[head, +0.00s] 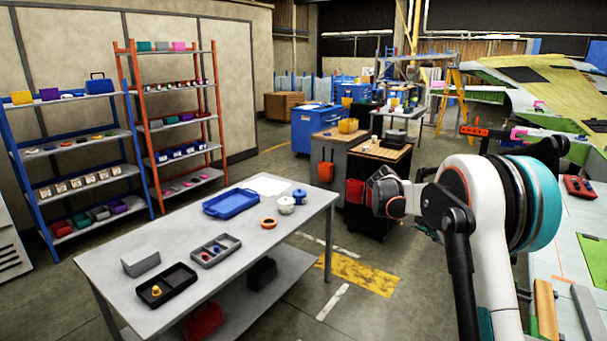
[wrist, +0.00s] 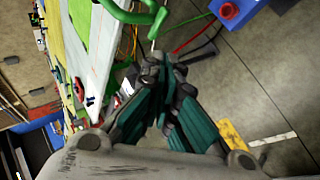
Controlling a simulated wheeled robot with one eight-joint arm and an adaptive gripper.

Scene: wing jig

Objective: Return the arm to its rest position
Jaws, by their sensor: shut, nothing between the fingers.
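My gripper (wrist: 162,72) shows in the wrist view with its dark and teal fingers brought together at the tips. It is shut and holds nothing. It hangs in the air, with the grey floor and the wing jig edge behind it. In the head view my white and black arm (head: 487,205) stands bent at the right. Its dark end points left, in front of the dark cabinet, and the fingers cannot be made out there.
A grey table (head: 120,262) with trays stands at the left front. The wing (head: 547,98) lies along the right. A yellow ladder (head: 450,92) and blue cabinet (head: 318,127) stand behind. In the wrist view, green tubing (wrist: 128,14) and a blue box (wrist: 240,12) are close beyond the fingertips.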

